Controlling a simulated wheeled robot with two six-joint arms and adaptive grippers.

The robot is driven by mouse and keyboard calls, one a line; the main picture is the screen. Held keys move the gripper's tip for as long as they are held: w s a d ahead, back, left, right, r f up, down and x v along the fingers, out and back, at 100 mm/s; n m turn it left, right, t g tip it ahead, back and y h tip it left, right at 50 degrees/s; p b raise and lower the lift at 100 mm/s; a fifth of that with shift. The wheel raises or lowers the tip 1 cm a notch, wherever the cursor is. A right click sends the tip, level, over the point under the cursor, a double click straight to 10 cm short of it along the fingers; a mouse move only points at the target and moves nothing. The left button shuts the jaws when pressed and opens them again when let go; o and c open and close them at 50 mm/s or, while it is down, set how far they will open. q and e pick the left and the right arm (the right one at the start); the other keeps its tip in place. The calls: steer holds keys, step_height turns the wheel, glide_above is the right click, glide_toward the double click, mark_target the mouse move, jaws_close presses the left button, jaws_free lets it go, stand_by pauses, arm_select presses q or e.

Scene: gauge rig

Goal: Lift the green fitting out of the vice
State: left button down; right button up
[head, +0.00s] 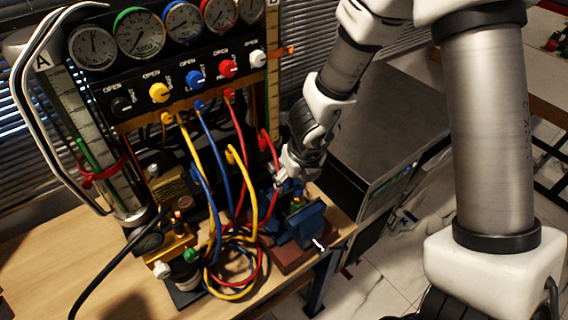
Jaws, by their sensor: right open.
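The blue vice (303,228) stands on a reddish-brown base near the right end of the wooden bench. The green fitting (296,207) shows as a small green patch with an orange-brown part, between the vice jaws; its lower part is hidden. My right gripper (281,180) is just above and to the left of the fitting, apart from it as far as I can see. It is open and empty. My left gripper is not in view.
The gauge panel (185,75) with coloured valve knobs stands behind and left. Yellow, blue and red hoses hang from it and coil on the bench (60,265) left of the vice. A brass pump (172,245) stands further left. A grey cabinet (385,130) is at right.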

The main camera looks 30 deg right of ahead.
mark_target(301, 199)
steer(key=s+f+b, duration=0.1)
steer(key=f+b, duration=0.1)
steer(key=s+f+b, duration=0.1)
steer(key=f, duration=0.1)
steer(key=shift+s+d, duration=0.1)
steer(key=shift+s, duration=0.2)
steer(key=shift+w+f+b, duration=0.55)
steer(key=shift+w+f, duration=0.6)
steer(key=shift+f, duration=0.05)
steer(key=shift+s+r, duration=0.1)
steer(key=shift+r, duration=0.05)
steer(key=shift+s, duration=0.2)
steer(key=c, duration=0.4)
jaws_close()
steer(key=shift+w, duration=0.1)
steer(key=shift+c, duration=1.4)
jaws_free()
jaws_close()
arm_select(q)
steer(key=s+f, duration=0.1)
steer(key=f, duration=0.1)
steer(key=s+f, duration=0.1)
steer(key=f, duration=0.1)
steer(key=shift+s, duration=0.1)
